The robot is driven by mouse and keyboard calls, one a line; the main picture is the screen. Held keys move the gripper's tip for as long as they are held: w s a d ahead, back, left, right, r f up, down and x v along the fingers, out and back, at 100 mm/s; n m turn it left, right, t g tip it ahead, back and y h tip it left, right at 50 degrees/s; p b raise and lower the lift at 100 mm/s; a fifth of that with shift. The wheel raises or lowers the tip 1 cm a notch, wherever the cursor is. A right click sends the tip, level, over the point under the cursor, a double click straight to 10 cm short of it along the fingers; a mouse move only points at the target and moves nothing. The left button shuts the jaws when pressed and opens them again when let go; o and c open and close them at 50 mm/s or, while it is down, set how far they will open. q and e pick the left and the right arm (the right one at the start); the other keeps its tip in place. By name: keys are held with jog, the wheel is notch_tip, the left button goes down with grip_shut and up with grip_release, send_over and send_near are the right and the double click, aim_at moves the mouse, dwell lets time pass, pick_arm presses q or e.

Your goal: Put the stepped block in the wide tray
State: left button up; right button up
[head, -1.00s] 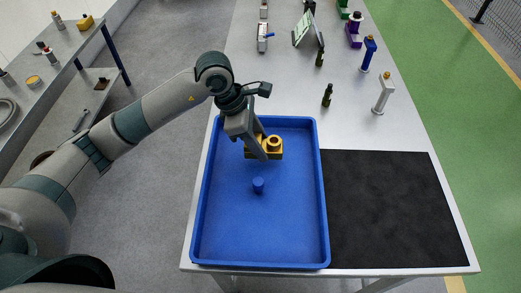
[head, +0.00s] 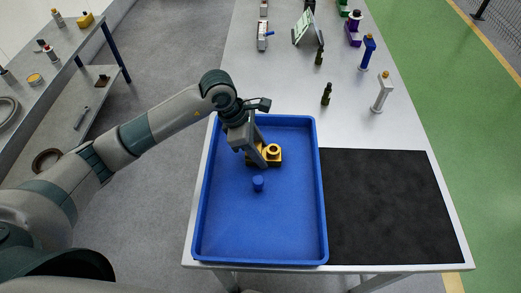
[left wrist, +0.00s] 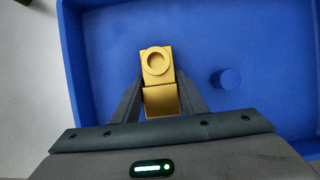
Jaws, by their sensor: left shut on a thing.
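The yellow stepped block (head: 273,154) is at the far part of the wide blue tray (head: 237,230), inside its walls. It has a raised round boss with a hollow top beside a lower step. My left gripper (head: 259,160) is shut on it. In the left wrist view the block (left wrist: 157,64) sticks out between the two fingers (left wrist: 160,100), over the blue tray floor (left wrist: 110,50). I cannot tell whether its underside touches the floor. My right gripper is not in view.
A small blue cylinder (head: 258,183) stands in the tray near the block. A black mat (head: 390,205) lies right of the tray. Dark green bottles (head: 326,94), a white post (head: 382,92) and a blue post (head: 367,52) stand farther back.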

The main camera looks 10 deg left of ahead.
pick_arm(q)
jog(key=o, duration=1.3)
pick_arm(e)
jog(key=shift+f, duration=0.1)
pick_arm(q)
jog(key=shift+r, duration=0.1)
jog(key=b+v, duration=0.2)
jog(key=v, duration=0.3)
jog(key=shift+a+r, duration=0.1)
jog(key=shift+b+v, duration=0.9)
jog(key=shift+v, duration=2.5)
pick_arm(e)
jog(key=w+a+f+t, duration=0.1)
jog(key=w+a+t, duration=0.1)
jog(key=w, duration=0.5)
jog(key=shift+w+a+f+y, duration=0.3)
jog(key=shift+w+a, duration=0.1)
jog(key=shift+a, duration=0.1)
